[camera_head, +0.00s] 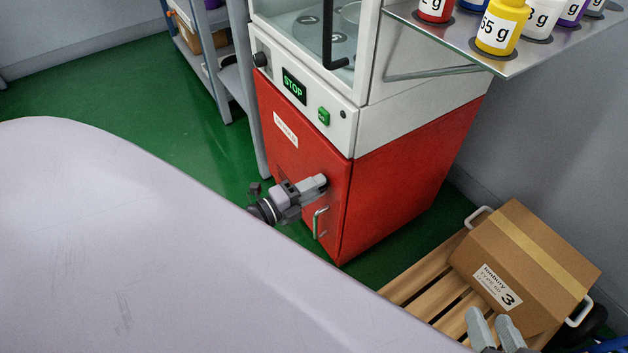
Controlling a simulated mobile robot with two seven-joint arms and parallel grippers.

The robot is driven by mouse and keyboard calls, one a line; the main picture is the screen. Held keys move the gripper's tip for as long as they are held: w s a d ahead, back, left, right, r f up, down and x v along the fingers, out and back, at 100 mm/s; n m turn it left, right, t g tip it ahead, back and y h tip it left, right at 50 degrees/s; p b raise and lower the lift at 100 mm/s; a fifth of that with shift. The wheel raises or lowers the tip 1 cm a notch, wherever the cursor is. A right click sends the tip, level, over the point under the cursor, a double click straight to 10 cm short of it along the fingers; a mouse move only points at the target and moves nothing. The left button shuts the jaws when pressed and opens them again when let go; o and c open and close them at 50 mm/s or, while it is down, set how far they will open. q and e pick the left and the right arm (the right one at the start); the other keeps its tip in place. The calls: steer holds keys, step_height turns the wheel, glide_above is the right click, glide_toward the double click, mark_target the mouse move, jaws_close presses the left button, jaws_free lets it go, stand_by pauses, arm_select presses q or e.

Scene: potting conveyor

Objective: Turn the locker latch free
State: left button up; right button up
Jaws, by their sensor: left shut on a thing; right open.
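The locker is the red lower cabinet (405,185) under the white machine, and its front door looks closed. My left gripper (318,184) is at the right part of the door's front, above the metal door handle (318,222). Its fingers are shut on the locker latch, which they mostly hide, so I cannot tell how far it is turned. My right gripper (495,326) is at the bottom right edge, fingers apart and empty, in front of the cardboard box.
The cardboard box (525,262) with white handles sits on a wooden pallet (432,284) at the right. A metal shelf (455,48) with several labelled bottles overhangs at the upper right. A grey rack (212,75) stands left of the machine. Green floor (140,100) is clear at the left.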

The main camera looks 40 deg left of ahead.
steer(key=shift+r, duration=0.1)
arm_select(q)
steer(key=o, duration=0.7)
arm_select(e)
steer(key=shift+w+a, duration=0.1)
steer(key=shift+r, duration=0.1)
arm_select(q)
steer(key=shift+p+v, duration=0.9)
steer(key=shift+v, duration=2.65)
arm_select(e)
steer(key=shift+s+d+h, duration=0.2)
steer(key=shift+d, duration=0.25)
steer(key=shift+s+d+h, duration=0.15)
steer(key=shift+d+h, duration=0.05)
steer(key=shift+d, duration=0.25)
